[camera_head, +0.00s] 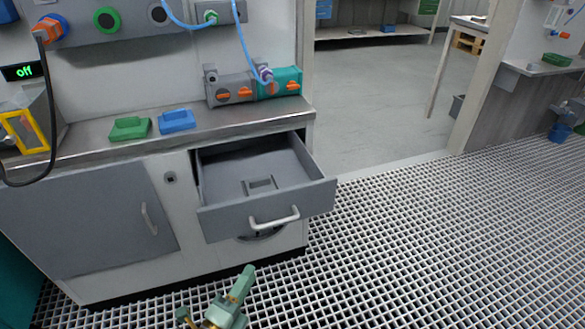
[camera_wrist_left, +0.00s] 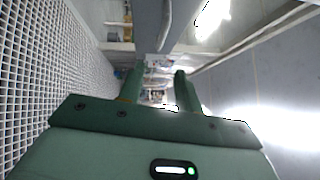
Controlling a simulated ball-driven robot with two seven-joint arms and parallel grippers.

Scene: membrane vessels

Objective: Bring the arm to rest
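My left gripper (camera_head: 243,281) is green and shows at the bottom of the head view, low in front of the bench and over the grated floor. In the left wrist view its two fingers (camera_wrist_left: 158,84) stand apart with nothing held between them. Most of my left arm is out of frame. My right gripper is in neither view.
A grey drawer (camera_head: 265,213) stands pulled out of the bench, above and beyond my left gripper. A closed cabinet door (camera_head: 90,222) is left of it. Green (camera_head: 130,128) and blue (camera_head: 177,120) trays sit on the worktop. The grated floor (camera_head: 430,240) to the right is clear.

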